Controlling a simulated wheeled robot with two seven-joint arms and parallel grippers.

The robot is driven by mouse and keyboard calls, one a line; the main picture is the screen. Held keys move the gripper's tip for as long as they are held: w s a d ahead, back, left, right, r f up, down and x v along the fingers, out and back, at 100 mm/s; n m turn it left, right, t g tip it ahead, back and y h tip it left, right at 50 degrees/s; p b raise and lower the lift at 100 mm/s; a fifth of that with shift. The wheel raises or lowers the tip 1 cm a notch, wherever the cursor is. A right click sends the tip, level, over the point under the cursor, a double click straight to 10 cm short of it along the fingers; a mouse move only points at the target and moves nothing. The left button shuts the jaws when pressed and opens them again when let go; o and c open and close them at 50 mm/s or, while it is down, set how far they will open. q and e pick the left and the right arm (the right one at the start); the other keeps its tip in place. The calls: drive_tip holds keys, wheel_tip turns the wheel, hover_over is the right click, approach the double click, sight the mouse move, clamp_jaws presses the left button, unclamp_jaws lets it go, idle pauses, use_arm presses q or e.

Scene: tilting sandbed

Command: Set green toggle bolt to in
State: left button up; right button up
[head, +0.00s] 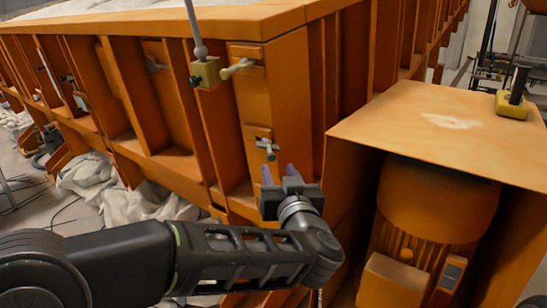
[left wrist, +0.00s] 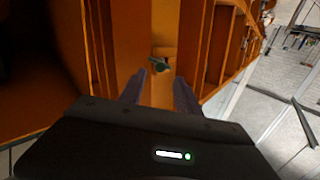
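The green toggle bolt (head: 267,149) is a small grey-green T-shaped handle on an orange plate on the sandbed's corner post. It also shows in the left wrist view (left wrist: 158,65), just beyond my fingertips. My left gripper (head: 278,173) is just below the bolt in the head view, its fingers pointing up toward it. In the left wrist view the two fingers (left wrist: 159,85) are apart with nothing between them, and the bolt lies ahead of the gap. I cannot tell whether a fingertip touches it. My right gripper is not in view.
A pale toggle handle (head: 240,67) and a brass-coloured block (head: 205,72) with a rod sit higher on the orange frame. An orange motor cover (head: 440,115) stands at the right, with a yellow-based device (head: 513,105) on top. Crumpled pale sheeting (head: 95,175) lies at the left.

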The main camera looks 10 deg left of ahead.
sight(272, 158)
use_arm(q)
drive_tip(key=shift+p+x, duration=0.65)
drive_tip(key=shift+x, duration=3.25)
drive_tip(key=shift+c, duration=0.3)
clamp_jaws()
